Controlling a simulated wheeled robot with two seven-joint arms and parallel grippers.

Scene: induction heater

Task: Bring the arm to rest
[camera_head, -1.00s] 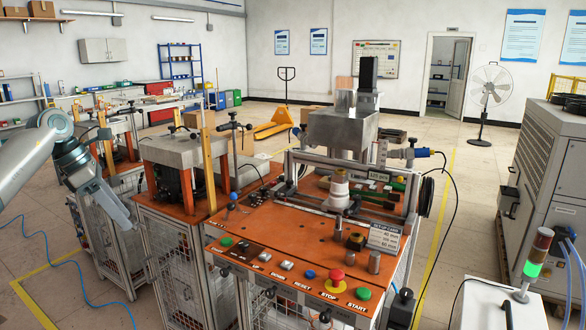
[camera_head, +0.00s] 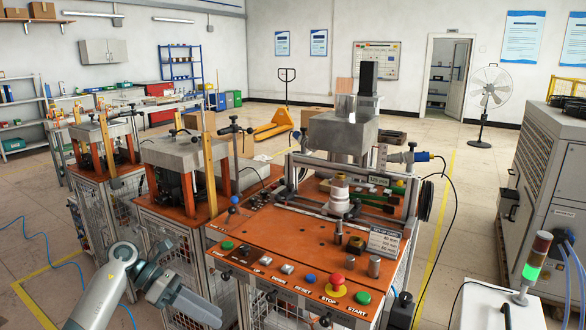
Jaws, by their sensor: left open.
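My left gripper (camera_head: 190,305) is low in the head view, left of the front of the orange-topped induction heater station (camera_head: 290,255). It points to the right and downward and holds nothing that I can see. Its fingers overlap in the picture, so the gap between them is hard to make out. My left arm (camera_head: 105,295) comes in from the bottom left. It covers part of the wire-mesh cabinet and floor behind it. My right gripper is not in view.
The station carries a white part (camera_head: 339,195), a red stop button (camera_head: 337,279) and several other buttons. Neighbouring machines (camera_head: 182,152) stand to the left. A signal lamp (camera_head: 532,262) glows green at right. Open floor (camera_head: 30,225) lies at the left.

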